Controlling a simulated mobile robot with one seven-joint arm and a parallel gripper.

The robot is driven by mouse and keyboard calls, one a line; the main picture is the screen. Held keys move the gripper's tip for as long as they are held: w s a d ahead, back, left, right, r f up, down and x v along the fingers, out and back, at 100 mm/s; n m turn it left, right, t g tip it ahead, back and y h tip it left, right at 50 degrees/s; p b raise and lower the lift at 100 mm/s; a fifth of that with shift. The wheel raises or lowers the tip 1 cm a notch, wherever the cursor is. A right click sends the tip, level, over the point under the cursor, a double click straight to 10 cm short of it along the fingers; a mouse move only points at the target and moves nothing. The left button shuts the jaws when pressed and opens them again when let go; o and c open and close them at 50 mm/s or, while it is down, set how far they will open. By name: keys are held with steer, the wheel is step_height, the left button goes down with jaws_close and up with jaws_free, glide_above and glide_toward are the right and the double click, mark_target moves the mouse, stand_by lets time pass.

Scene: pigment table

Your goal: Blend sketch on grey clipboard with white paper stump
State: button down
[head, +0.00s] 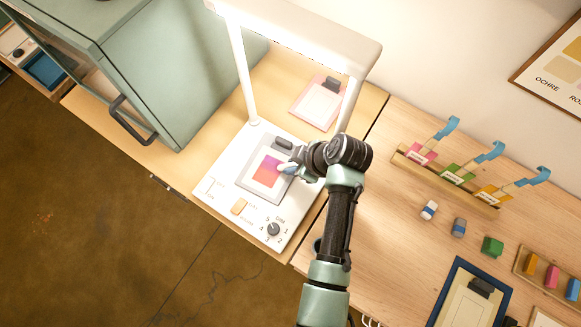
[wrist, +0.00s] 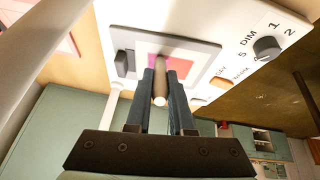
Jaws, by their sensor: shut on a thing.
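The clipboard also shows in the wrist view (wrist: 202,50), partly hidden behind my fingers. My gripper (head: 286,168) is over the right edge of the sketch. In the wrist view my gripper (wrist: 160,80) is shut on a slim white paper stump (wrist: 160,99), held between the fingers and pointing toward the sketch. Whether its tip touches the paper is hidden.
The lamp's bar (head: 310,30) and posts stand over the base, close to my arm. A dial (head: 273,230) is at the base's front. A pink clipboard (head: 312,104) lies behind. A rack (head: 450,179), small blocks and a blue clipboard (head: 447,298) are to the right. A green cabinet (head: 170,70) stands left.

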steer(key=shift+w+d+b, duration=0.3)
steer(key=shift+w, duration=0.25)
steer(key=shift+w+d+b, duration=0.3)
steer(key=shift+w, duration=0.2)
steer(key=shift+w+a, duration=0.25)
steer(key=shift+a, duration=0.2)
steer(key=shift+w+a, duration=0.2)
steer(key=shift+a, duration=0.25)
steer(key=shift+s+a+p, duration=0.4)
steer(key=shift+s+p, duration=0.05)
steer(key=shift+s, duration=0.2)
steer(key=shift+s+a+p, duration=0.35)
steer(key=shift+s+p, duration=0.05)
steer(key=shift+s, duration=0.25)
steer(key=shift+s+a+p, duration=0.4)
steer(key=shift+s+p, duration=0.05)
steer(key=shift+s, duration=0.2)
steer(key=shift+w+d, duration=0.1)
